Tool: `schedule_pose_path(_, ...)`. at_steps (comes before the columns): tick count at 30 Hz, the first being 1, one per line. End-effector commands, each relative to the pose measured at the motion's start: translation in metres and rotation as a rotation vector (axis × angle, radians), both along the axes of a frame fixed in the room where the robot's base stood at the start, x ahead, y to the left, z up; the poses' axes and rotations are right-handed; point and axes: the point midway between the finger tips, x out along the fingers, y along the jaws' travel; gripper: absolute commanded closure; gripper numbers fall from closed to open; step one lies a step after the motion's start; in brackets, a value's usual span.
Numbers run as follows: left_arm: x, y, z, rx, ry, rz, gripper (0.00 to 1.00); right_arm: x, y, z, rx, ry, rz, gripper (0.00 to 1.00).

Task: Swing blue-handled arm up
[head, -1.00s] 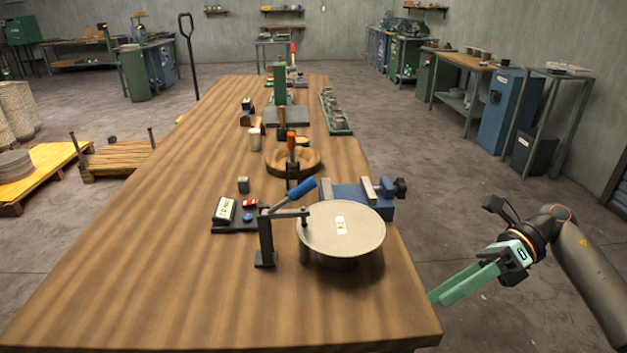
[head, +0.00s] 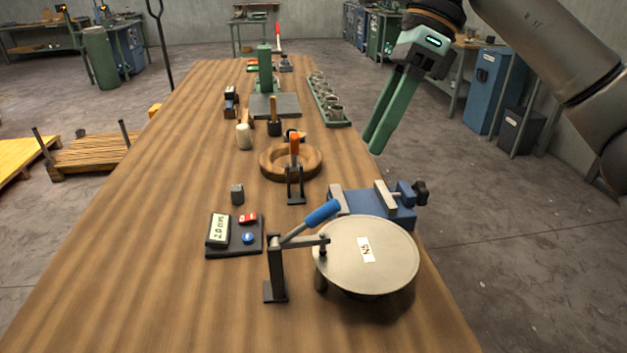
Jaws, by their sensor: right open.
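The blue-handled arm (head: 321,212) is a lever on a dark upright post (head: 275,269) at the near part of the bench. Its blue grip slants up to the right, and a thin bar reaches from the post over the rim of a round grey disc (head: 350,270). The disc bears a white label. My right gripper (head: 373,142) has green fingers pointing down and stands in the air beyond the disc and blue vise, right of the bench's middle. It is open with a narrow gap, empty, and apart from the lever. My left gripper is not in view.
A blue vise (head: 385,208) stands just behind the disc. An orange-handled clamp (head: 294,180) stands by a wooden ring (head: 313,165). A control panel (head: 248,249) with a display lies left of the post. The bench's near left surface is clear.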

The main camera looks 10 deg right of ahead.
Motion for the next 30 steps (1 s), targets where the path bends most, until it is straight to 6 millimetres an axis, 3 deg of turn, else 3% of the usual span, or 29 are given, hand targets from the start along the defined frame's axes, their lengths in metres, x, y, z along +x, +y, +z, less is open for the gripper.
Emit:
schedule_pose_path(7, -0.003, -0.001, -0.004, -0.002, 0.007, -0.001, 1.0, -0.001, 0.004, -0.005, -0.015, -0.012, -0.004, 0.46)
schedule_pose_path(21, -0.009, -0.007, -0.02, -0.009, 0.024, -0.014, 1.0, -0.012, 0.04, -0.086, -0.014, -0.011, -0.003, 0.46)
schedule_pose_path(30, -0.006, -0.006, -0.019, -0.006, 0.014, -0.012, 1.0, -0.015, 0.051, -0.108, -0.012, -0.012, -0.006, 0.46)
